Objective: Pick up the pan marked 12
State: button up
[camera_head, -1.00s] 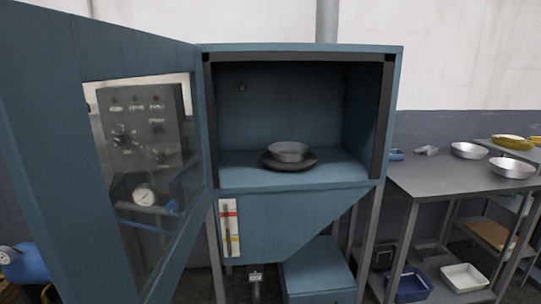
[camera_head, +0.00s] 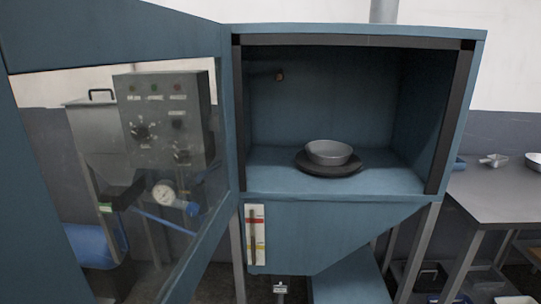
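A grey metal pan (camera_head: 329,153) sits upright inside the open blue cabinet (camera_head: 349,228). It rests on a dark round plate (camera_head: 352,171) on the cabinet floor. No number is readable on the pan. Part of another pan (camera_head: 534,161) shows at the right edge, on the metal table. My gripper is not in view.
The cabinet's blue door (camera_head: 110,42), with a glass window, stands open to the left. Behind it are a control box (camera_head: 196,105) and a gauge. A grey metal table (camera_head: 505,192) stands right, with a small metal scoop (camera_head: 494,160) on it. The cabinet opening is clear.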

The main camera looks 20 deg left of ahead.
aim_at(323, 153)
jog(key=u, duration=0.45)
jog(key=i, duration=0.85)
jog(key=u, duration=0.5)
